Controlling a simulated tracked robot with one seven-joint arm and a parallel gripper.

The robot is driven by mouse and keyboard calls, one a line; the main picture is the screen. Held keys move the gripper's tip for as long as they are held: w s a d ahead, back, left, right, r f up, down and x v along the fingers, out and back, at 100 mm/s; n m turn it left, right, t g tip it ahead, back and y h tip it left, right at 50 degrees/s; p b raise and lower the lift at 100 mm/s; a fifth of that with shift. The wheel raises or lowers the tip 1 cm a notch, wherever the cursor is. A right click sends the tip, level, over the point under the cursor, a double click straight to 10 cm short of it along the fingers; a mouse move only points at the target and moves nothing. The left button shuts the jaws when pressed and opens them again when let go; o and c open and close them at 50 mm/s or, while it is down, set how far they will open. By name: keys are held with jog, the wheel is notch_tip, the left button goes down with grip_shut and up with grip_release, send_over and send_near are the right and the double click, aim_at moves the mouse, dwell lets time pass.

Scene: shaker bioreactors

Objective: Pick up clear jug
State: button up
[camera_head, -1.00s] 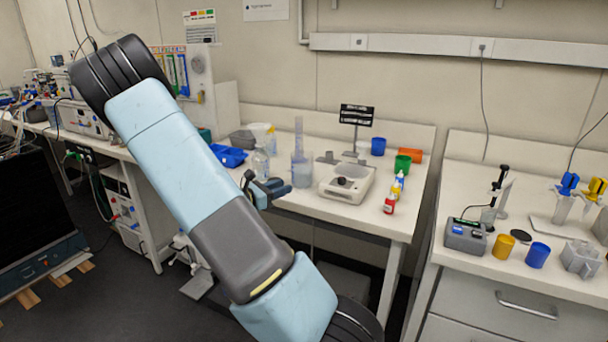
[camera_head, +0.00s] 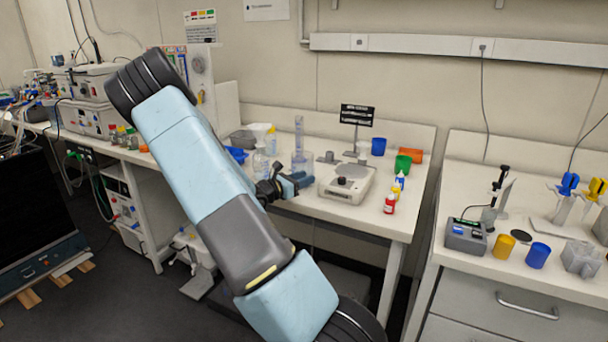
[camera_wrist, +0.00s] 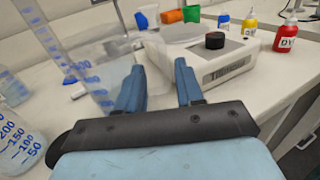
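A clear jug (camera_head: 302,164) with blue graduation marks stands upright on the middle bench, left of a white balance-like device. My gripper (camera_head: 304,179) is in front of the jug, toward the bench's front edge. In the wrist view my gripper (camera_wrist: 160,67) is open, with nothing between its two blue fingers. The left finger overlaps the jug's right side in the picture; I cannot tell whether they touch. The gap between the fingers faces the white device, right of the jug.
The white device (camera_head: 347,184) with a dark knob stands right of the jug. A clear marked vessel (camera_wrist: 18,140) and a graduated cylinder (camera_wrist: 42,28) are at the left. Red (camera_head: 390,204), yellow and blue dye bottles stand further right. Bare bench lies in front of the device.

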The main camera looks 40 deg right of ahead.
jog(key=d, duration=0.4)
jog(key=shift+s+d+r, duration=0.1)
jog(key=shift+s+r, duration=0.1)
jog(key=shift+c, duration=0.4)
grip_shut()
